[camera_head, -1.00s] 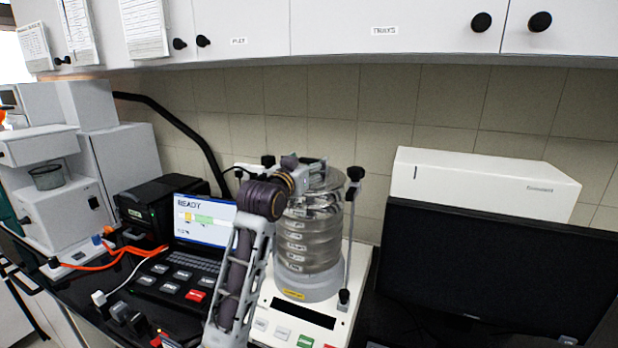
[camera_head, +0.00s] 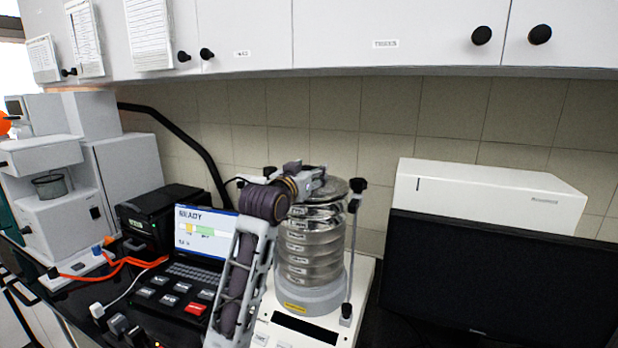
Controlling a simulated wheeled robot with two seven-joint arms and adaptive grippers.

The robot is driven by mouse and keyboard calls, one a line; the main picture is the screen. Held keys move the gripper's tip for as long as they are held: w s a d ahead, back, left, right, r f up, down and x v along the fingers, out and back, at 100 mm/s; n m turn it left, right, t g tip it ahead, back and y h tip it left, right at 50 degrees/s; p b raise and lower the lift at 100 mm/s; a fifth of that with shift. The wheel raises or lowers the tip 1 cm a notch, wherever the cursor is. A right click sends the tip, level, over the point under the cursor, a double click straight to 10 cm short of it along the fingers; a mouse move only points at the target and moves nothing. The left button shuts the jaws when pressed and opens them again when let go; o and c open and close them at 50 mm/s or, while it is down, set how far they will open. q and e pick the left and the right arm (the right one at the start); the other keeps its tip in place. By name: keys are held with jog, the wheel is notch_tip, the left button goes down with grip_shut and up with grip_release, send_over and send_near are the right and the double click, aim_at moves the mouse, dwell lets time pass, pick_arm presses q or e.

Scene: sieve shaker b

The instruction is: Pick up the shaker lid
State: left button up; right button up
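The shaker lid (camera_head: 334,188) is a round, greyish disc at the top of the stack of metal sieves (camera_head: 312,246). The stack stands on the white sieve shaker (camera_head: 297,327). My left gripper (camera_head: 314,178) is at the lid's left and rear part, overlapping it in the picture. Its fingers are small and partly hidden by my wrist, so I cannot tell whether they are open or shut, or whether they touch the lid. My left arm covers the left side of the stack. My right gripper is not in view.
Clamp rods with black knobs (camera_head: 356,184) stand beside the stack. A laptop (camera_head: 204,222) reading READY and a black box (camera_head: 150,207) are to the left. A dark monitor (camera_head: 490,275) and a white case (camera_head: 490,188) are to the right. Wall cupboards (camera_head: 390,25) hang above.

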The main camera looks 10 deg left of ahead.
pick_arm(q)
notch_tip(320, 180, up, 8)
jog(key=shift+r+b, duration=0.25)
jog(key=shift+b, duration=0.15)
jog(key=shift+s, duration=0.1)
dwell(0.4)
dwell(0.4)
